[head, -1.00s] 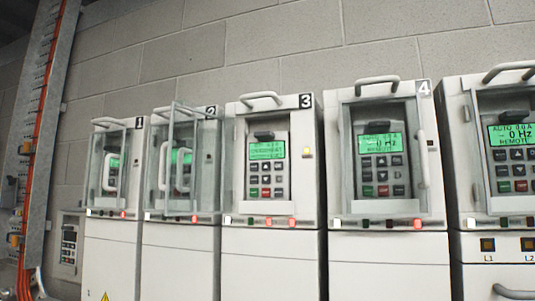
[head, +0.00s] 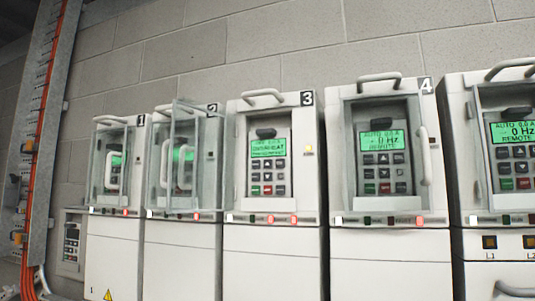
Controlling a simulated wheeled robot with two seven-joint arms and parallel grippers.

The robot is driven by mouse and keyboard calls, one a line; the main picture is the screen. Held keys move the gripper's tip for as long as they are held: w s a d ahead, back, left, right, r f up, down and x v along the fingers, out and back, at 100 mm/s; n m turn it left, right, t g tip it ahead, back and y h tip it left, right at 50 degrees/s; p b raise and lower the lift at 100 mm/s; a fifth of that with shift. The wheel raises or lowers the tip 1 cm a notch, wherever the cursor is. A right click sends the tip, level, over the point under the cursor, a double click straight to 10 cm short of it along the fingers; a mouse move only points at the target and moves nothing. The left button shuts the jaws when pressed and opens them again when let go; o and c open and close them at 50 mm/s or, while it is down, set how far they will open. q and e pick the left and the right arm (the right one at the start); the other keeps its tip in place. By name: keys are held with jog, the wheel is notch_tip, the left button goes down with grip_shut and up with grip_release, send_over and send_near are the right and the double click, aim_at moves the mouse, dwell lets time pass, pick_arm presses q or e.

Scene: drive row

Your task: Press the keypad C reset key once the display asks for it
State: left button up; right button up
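Several grey drive cabinets stand in a row, and the numbers 1 to 4 show on them. Cabinet 3 (head: 274,250) has a keypad with a lit green display (head: 268,148), whose small lines of text I cannot read surely. Its keys (head: 268,176) include a green and a red one. Cabinet 4's display (head: 381,141) reads AUTO 0.0 A, 0 Hz, REMOTE. The rightmost cabinet's display (head: 512,132) reads much the same. No letter C is legible on any keypad, and no reset label is readable. Neither of my grippers is in view.
Clear covers with handles stand before the keypads of cabinet 1 (head: 111,171) and cabinet 2 (head: 178,165); the latter looks swung outward. Several indicator lamps (head: 270,219) line the panels' lower edges. A cable tray (head: 42,120) with orange cables runs up the left wall.

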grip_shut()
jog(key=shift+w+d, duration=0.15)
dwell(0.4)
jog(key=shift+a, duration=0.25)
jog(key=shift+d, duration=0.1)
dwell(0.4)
